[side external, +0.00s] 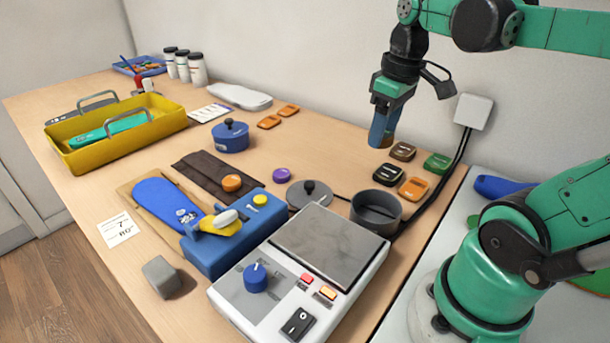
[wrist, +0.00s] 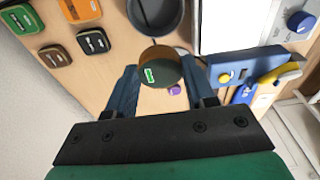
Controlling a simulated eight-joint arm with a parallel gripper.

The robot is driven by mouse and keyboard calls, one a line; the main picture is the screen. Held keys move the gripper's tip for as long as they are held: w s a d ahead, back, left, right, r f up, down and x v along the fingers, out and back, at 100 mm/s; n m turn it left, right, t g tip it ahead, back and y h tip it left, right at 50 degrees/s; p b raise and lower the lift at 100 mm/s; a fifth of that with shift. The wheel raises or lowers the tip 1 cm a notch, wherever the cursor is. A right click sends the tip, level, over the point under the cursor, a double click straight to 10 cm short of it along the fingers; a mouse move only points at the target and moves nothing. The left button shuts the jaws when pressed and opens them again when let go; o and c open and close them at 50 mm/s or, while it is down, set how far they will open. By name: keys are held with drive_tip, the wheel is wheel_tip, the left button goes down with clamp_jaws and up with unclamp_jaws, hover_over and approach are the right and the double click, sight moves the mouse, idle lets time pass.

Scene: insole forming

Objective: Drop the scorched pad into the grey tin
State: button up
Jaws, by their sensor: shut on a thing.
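My gripper (side external: 383,141) hangs in the air above the table, behind and above the grey tin. In the wrist view the two blue fingers (wrist: 160,84) are shut on a round, dark pad (wrist: 160,69) with a brownish side and a small green mark. It looks like the scorched pad. The grey tin (side external: 377,222) stands open on the table, right behind the white machine. In the wrist view the grey tin (wrist: 140,24) shows at the top, beyond the held pad and apart from it. Its grey lid (side external: 322,197) lies to its left.
The white machine (side external: 240,318) and a blue block (side external: 198,257) stand in front. A blue lidded tin (side external: 230,143), a purple knob (side external: 281,174) and a yellow tray (side external: 82,165) are further left. Black cables run behind the tin.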

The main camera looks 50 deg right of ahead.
wheel_tip(320, 180, down, 8)
drive_tip(key=s+d, duration=0.1)
drive_tip(key=d, duration=0.1)
drive_tip(key=shift+s+r, duration=0.2)
idle(0.3)
drive_tip(key=o, duration=1.3)
drive_tip(key=shift+r, duration=0.1)
drive_tip(key=shift+r, duration=2.75)
drive_tip(key=w+a+t, duration=0.2)
drive_tip(key=a, duration=0.2)
drive_tip(key=w+a+f+t, duration=0.1)
drive_tip(key=w+a+t, duration=0.1)
drive_tip(key=a, duration=0.2)
drive_tip(key=w+a+t, duration=0.1)
drive_tip(key=w+a, duration=0.1)
drive_tip(key=a, duration=0.2)
drive_tip(key=shift+w+a+f+t, duration=0.25)
drive_tip(key=shift+f+t, duration=0.1)
drive_tip(key=shift+t, duration=0.05)
